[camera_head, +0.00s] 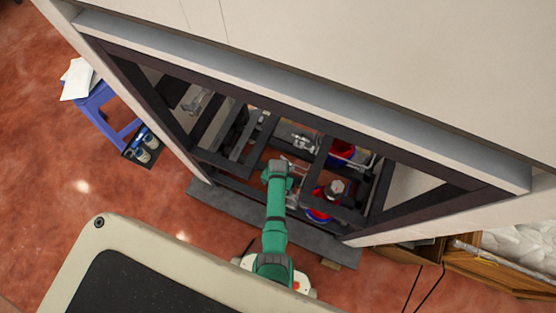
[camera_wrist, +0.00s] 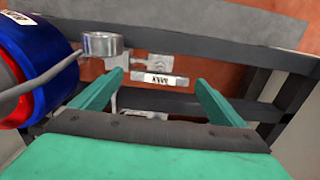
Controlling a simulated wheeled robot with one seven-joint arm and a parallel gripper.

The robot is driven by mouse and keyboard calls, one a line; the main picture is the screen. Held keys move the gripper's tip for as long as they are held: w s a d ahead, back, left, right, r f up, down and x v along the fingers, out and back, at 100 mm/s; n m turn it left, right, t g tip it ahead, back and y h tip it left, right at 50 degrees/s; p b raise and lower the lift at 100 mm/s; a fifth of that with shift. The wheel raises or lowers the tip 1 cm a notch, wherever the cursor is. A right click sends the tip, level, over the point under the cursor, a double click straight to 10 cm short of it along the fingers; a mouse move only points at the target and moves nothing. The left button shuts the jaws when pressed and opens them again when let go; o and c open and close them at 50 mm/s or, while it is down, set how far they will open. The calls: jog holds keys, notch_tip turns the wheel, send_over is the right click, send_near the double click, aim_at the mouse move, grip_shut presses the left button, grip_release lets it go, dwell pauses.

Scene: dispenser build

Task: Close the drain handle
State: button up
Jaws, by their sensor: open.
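In the wrist view, my gripper (camera_wrist: 160,80) has its two green fingers apart with nothing clasped between them. A small grey bar with a white label (camera_wrist: 165,79) shows between and beyond the fingertips. It looks like the drain handle, but the lettering is too small to read surely. A pale metal fitting (camera_wrist: 150,61) sits just above it in the picture, beside a short metal cylinder (camera_wrist: 102,45). I cannot tell whether a finger touches the bar. In the head view, my green arm reaches into the dark frame, and its wrist (camera_head: 278,170) hides the handle area.
A blue and red cylinder (camera_wrist: 45,65) with a grey pipe is close left of my fingers. Dark frame beams (camera_wrist: 205,50) cross behind and to the right.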

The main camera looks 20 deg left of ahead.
notch_tip(320, 180, up, 10)
dwell(0.5)
dwell(0.5)
